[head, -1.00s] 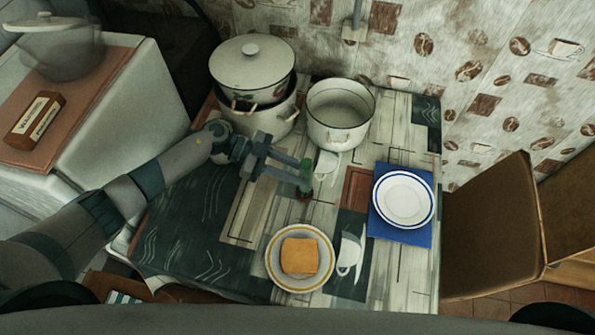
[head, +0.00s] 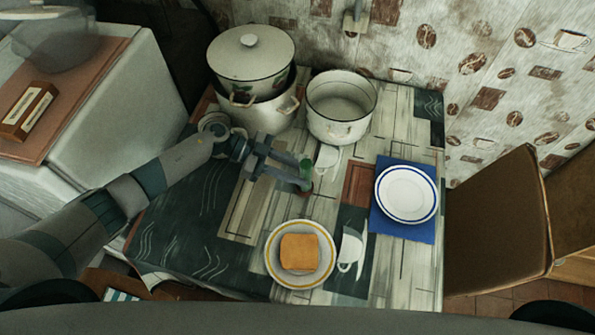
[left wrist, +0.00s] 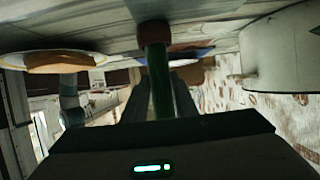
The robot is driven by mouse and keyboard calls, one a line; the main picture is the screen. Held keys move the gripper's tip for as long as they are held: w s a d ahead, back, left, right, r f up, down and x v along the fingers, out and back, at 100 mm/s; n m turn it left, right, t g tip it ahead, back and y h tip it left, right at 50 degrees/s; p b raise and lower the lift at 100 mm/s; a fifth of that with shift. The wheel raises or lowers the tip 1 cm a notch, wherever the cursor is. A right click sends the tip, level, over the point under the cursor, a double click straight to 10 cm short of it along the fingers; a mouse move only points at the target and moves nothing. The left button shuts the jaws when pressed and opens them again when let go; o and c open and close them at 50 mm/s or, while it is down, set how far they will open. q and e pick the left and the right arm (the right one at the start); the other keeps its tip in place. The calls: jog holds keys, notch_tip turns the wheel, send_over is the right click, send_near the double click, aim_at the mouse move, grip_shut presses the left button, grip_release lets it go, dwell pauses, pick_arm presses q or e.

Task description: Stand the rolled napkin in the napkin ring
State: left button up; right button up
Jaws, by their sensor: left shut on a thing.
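My left gripper (head: 303,177) is shut on the rolled napkin (head: 306,168), a green roll held upright over the middle of the table. The napkin (left wrist: 159,85) also shows between the fingers in the left wrist view, where the scene is upside down. The napkin ring (left wrist: 154,34), reddish brown, stands on the table at the napkin's lower end. The napkin's end meets the ring and looks to be in its opening; how deep it sits is hidden. In the head view the ring is mostly hidden by the gripper and napkin. My right gripper is out of view.
A white open pot (head: 341,110) and a lidded pot (head: 250,72) on another pot stand behind the gripper. A blue-rimmed plate (head: 407,195) on a blue mat (head: 425,232) is at right.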

pick_arm(q)
jog(key=o, duration=1.1)
jog(key=shift+a, duration=0.1)
jog(key=shift+w+a+r, duration=0.15)
jog(key=shift+a+r, duration=0.15)
jog(key=shift+a, duration=0.2)
jog(key=p+v, duration=0.1)
jog(key=v, duration=0.9)
jog(key=shift+a+p, duration=0.35)
jog(key=shift+p, duration=0.05)
